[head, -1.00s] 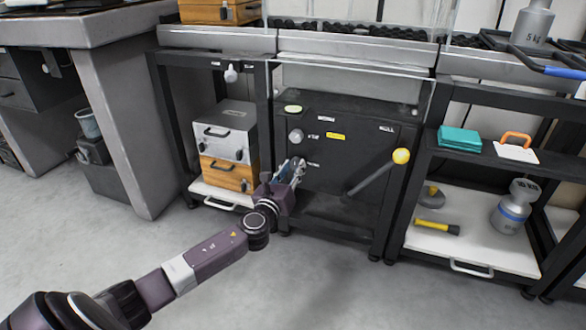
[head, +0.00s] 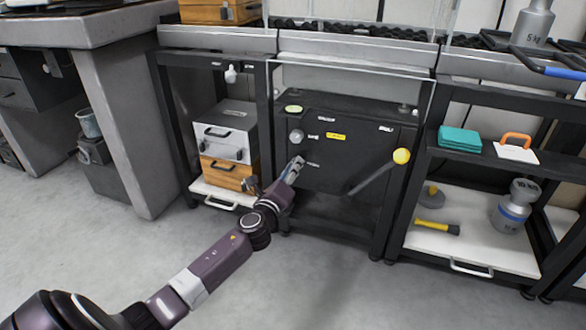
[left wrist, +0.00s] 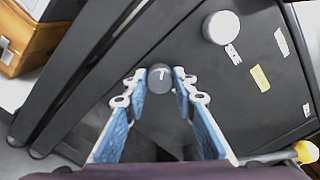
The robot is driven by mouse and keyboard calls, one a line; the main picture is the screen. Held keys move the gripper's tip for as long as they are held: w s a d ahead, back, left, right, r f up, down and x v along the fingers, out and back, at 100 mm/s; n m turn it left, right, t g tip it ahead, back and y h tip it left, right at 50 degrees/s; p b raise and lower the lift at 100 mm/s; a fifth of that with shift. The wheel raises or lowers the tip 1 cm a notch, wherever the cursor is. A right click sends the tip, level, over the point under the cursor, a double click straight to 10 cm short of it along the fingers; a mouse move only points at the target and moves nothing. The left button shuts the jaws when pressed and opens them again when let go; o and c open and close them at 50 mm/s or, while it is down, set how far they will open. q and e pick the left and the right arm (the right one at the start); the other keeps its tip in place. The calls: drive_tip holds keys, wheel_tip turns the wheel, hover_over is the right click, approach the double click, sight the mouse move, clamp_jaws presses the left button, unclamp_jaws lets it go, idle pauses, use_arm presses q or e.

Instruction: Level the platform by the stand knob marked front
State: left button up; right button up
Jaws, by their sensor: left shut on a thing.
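The stand is a black cabinet (head: 340,172) under the middle table, with small labels too blurred to read. My left gripper (head: 297,167) is at its front left. In the left wrist view, my left gripper (left wrist: 160,82) has its blue fingers on both sides of a dark round knob (left wrist: 160,77) with a white mark, shut on it. In the head view the fingers hide this knob. A larger light grey knob (head: 296,136) sits above; it also shows in the left wrist view (left wrist: 222,27). A greenish round level (head: 293,109) lies at the top left. My right gripper is not in view.
A lever with a yellow ball (head: 401,156) sticks out at the stand's right. Silver and orange cases (head: 228,140) stand on the left shelf. The right shelf (head: 455,248) holds weights and a yellow-handled tool (head: 437,228). The floor in front is clear.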

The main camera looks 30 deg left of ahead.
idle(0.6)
use_arm(q)
drive_tip(key=o, duration=1.2)
drive_tip(key=shift+c, duration=0.2)
drive_tip(key=shift+s, duration=0.1)
drive_tip(key=v, duration=1.1)
drive_tip(key=shift+s+d, duration=0.2)
drive_tip(key=shift+s, duration=0.2)
